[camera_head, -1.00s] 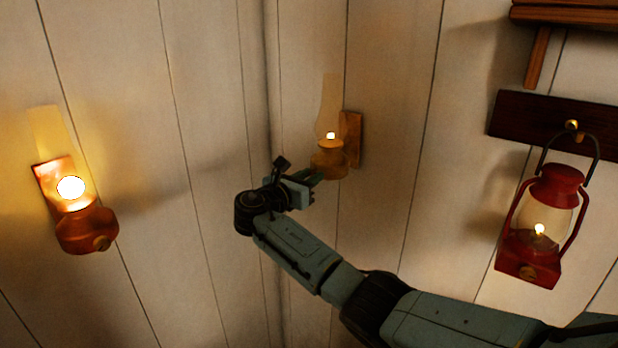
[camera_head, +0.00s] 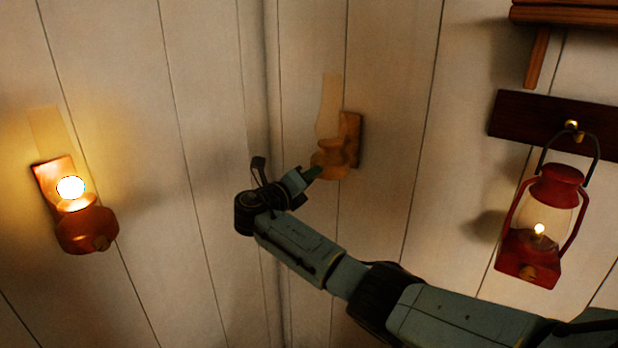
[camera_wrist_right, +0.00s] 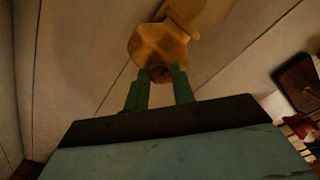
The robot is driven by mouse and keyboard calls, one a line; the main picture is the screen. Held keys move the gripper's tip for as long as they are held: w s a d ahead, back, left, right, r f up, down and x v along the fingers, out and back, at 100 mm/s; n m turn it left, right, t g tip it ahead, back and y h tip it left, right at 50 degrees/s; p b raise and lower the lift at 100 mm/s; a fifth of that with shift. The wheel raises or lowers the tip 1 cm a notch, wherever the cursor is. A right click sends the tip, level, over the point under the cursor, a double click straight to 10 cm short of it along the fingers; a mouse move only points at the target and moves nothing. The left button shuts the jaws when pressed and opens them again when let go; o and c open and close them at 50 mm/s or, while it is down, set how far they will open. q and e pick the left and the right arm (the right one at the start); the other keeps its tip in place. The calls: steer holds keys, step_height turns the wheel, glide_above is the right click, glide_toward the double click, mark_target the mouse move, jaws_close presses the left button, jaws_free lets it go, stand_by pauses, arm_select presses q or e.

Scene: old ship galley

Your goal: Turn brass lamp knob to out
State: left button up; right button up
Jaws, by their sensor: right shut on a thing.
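The brass lamp (camera_head: 330,153) hangs on the wall just right of the corner, with a clear glass chimney and no flame showing. My right gripper (camera_head: 314,173) is at the front of its base. In the right wrist view, the two green fingers (camera_wrist_right: 163,76) are shut on the small knob at the lower front of the brass body (camera_wrist_right: 158,44). The knob is mostly hidden between the fingertips, and its marking cannot be read. The hand looks rolled about its axis. My left gripper is not in view.
A lit copper-coloured lamp (camera_head: 86,228) is on the left wall. A lit red lantern (camera_head: 556,190) hangs from a hook on a dark board (camera_head: 510,116) at right. A wooden shelf (camera_head: 570,14) is at upper right. The wall between is bare.

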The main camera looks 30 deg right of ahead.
steer(key=shift+f+n, duration=0.1)
steer(key=shift+n, duration=0.6)
steer(key=o, duration=1)
steer(key=b+v, duration=0.2)
steer(key=v, duration=1.1)
steer(key=shift+a, duration=0.2)
steer(key=shift+s, duration=0.1)
